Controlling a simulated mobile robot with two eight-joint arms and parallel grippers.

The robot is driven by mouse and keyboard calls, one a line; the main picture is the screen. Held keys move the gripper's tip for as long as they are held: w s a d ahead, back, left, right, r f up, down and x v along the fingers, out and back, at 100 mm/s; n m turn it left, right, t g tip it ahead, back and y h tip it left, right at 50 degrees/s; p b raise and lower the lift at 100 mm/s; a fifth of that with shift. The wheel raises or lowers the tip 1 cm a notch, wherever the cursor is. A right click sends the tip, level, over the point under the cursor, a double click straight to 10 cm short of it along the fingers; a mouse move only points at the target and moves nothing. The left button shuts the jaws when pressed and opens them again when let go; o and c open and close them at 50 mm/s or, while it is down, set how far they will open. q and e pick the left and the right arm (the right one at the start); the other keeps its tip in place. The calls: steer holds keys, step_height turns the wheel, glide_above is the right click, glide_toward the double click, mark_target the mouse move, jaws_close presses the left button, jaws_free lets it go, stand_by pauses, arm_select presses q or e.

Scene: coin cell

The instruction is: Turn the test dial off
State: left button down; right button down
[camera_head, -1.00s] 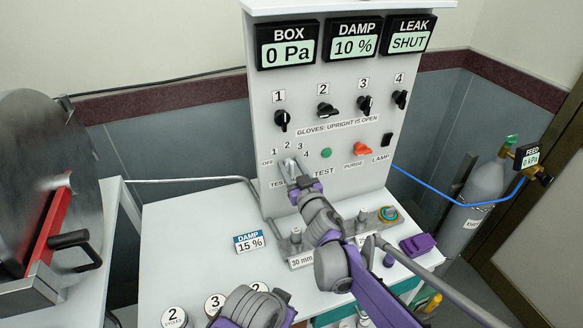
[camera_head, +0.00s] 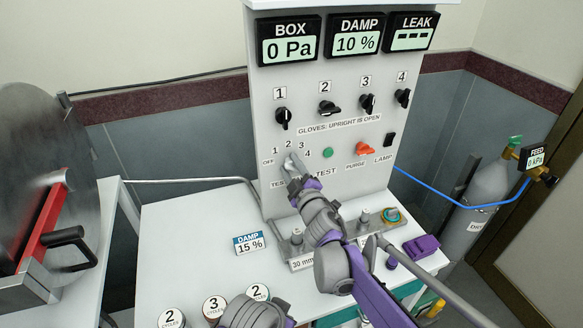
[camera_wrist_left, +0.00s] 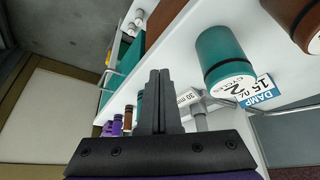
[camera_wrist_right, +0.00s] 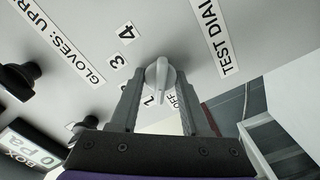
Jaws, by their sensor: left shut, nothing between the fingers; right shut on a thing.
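The test dial is a pale grey knob (camera_wrist_right: 160,80) on the panel, beside its TEST DIAL label and the marks OFF, 1, 2, 3 and 4. My right gripper (camera_head: 292,164) is shut on the knob, with one finger on each side in the right wrist view (camera_wrist_right: 161,92). The knob's narrow end lies near the 1 and OFF marks; I cannot tell exactly which it points at. The fingers partly hide some marks. My left gripper (camera_wrist_left: 158,78) is shut and empty, away from the panel near the table and canisters.
The panel (camera_head: 262,140) carries several black knobs, a green button (camera_head: 327,153) and an orange purge knob (camera_head: 362,148). The displays (camera_head: 339,46) read BOX 0 Pa, DAMP 10 % and LEAK dashes. Labelled canisters (camera_head: 214,306) stand at the table's front.

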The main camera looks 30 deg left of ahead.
steer(key=n, duration=0.5)
steer(key=shift+f, duration=0.1)
steer(key=shift+n, duration=0.3)
stand_by(0.4)
steer(key=shift+c, duration=1.9)
jaws_free()
steer(key=shift+s, duration=0.1)
steer(key=b+v, duration=0.1)
steer(key=v, duration=0.9)
steer(key=shift+s+d, duration=0.15)
steer(key=shift+d, duration=0.2)
